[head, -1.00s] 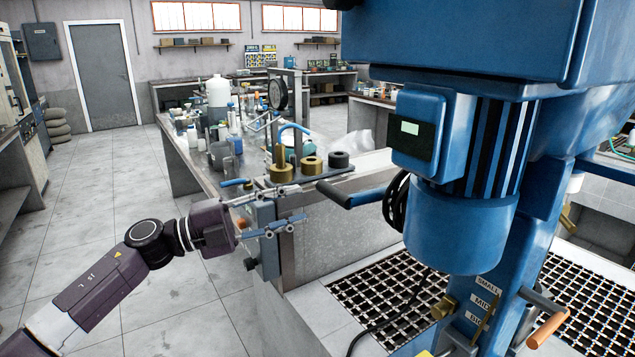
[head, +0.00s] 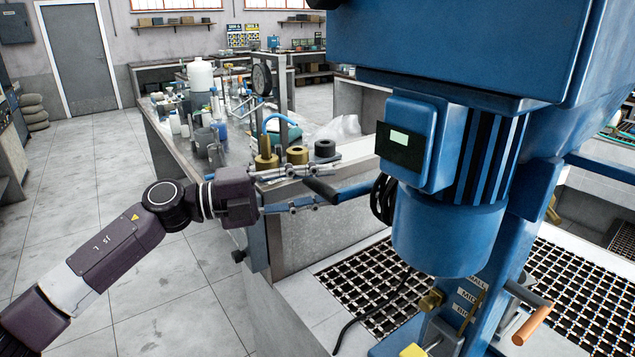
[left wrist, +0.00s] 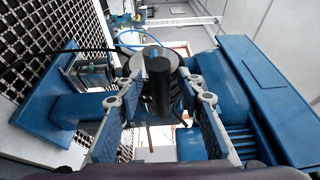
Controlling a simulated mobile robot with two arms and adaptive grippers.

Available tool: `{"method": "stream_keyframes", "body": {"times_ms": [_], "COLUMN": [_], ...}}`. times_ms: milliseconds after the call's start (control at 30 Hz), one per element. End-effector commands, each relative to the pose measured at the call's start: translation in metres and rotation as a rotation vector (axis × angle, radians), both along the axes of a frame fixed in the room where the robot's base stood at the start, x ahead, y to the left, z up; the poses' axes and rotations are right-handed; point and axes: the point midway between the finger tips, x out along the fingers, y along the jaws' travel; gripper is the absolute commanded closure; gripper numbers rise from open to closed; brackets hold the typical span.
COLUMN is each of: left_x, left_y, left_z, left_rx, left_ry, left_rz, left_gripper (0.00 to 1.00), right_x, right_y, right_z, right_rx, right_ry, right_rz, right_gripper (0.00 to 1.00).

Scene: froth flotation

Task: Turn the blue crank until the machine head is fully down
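The blue machine head (head: 450,225) hangs from its column at the right of the head view, above a black grating. In the left wrist view the dark handle (left wrist: 160,85) stands between my fingers. My left gripper (head: 312,187) is open, one finger above and one below the handle in the head view; it also shows in the left wrist view (left wrist: 162,105). I cannot tell whether a finger touches the handle. My right gripper is out of view.
A bench (head: 180,165) with bottles and brass and black cylinders stands behind my left gripper. A black grating (head: 365,285) lies below the machine head. A lever with an orange handle (head: 531,325) sticks out low on the machine.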

Motion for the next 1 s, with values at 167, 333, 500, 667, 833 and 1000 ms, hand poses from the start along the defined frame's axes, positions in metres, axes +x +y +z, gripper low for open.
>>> {"method": "stream_keyframes", "body": {"times_ms": [167,333,500,667,833,1000], "left_x": [0.0001,0.0001,0.0,0.0,0.0,0.0001], "left_y": [0.0,0.0002,0.0003,0.0004,0.0004,0.0001], "left_z": [-0.0003,-0.0002,-0.0003,-0.0004,0.0002,0.0039], "left_rx": [0.0,0.0,0.0,0.0,0.0,-0.001], "left_ry": [0.0,0.0,0.0,0.001,0.001,0.0], "left_rz": [0.0,0.0,0.0,0.0,0.0,0.0], "left_gripper": [0.66,0.84,1.0,1.0,1.0,1.0], "right_x": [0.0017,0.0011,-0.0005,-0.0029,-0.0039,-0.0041], "right_y": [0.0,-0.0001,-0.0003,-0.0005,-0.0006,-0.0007], "right_z": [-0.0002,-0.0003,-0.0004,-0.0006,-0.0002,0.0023], "right_rx": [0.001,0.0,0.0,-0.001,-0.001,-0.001], "right_ry": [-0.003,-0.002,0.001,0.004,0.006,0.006], "right_rz": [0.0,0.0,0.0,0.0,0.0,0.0], "right_gripper": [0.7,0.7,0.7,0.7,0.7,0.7]}}
